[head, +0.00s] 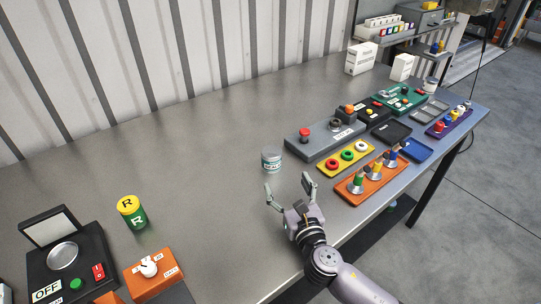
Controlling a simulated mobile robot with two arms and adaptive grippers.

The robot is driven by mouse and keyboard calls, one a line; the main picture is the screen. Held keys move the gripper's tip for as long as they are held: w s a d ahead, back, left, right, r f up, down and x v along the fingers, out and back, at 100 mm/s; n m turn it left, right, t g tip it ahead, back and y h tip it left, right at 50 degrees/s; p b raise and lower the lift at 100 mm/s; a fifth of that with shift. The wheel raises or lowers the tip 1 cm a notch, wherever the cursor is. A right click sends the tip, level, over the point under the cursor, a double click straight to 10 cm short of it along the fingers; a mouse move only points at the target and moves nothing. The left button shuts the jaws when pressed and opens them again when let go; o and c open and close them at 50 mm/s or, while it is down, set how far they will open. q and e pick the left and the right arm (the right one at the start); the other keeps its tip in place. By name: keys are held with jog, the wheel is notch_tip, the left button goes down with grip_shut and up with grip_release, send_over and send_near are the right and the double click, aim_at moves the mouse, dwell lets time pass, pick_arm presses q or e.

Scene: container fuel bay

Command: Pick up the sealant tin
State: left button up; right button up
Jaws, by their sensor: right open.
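The sealant tin (272,160) is a small pale grey-teal tin with a label, standing upright on the grey table (190,160) near its middle. My right gripper (289,186) is open and empty. Its fingers point toward the back of the table, just in front of the tin and a little to its right. The tin appears apart from both fingers. My left gripper is not in view.
A grey panel with a red button (325,140), a yellow tray with rings (346,159) and an orange tray (373,180) lie right of the tin. A green-yellow can (132,212) stands at left.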

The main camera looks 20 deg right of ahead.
aim_at(274, 160)
jog(key=w, duration=0.8)
jog(key=shift+w+p, duration=0.1)
jog(key=shift+p, duration=0.25)
jog(key=shift+w, duration=0.4)
jog(key=w, duration=0.5)
jog(key=shift+f, duration=0.2)
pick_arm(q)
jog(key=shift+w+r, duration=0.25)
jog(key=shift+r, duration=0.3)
pick_arm(e)
jog(key=shift+s, duration=0.1)
jog(key=shift+c, duration=0.9)
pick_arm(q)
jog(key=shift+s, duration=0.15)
pick_arm(e)
jog(key=shift+r, duration=0.1)
jog(key=c, duration=1.2)
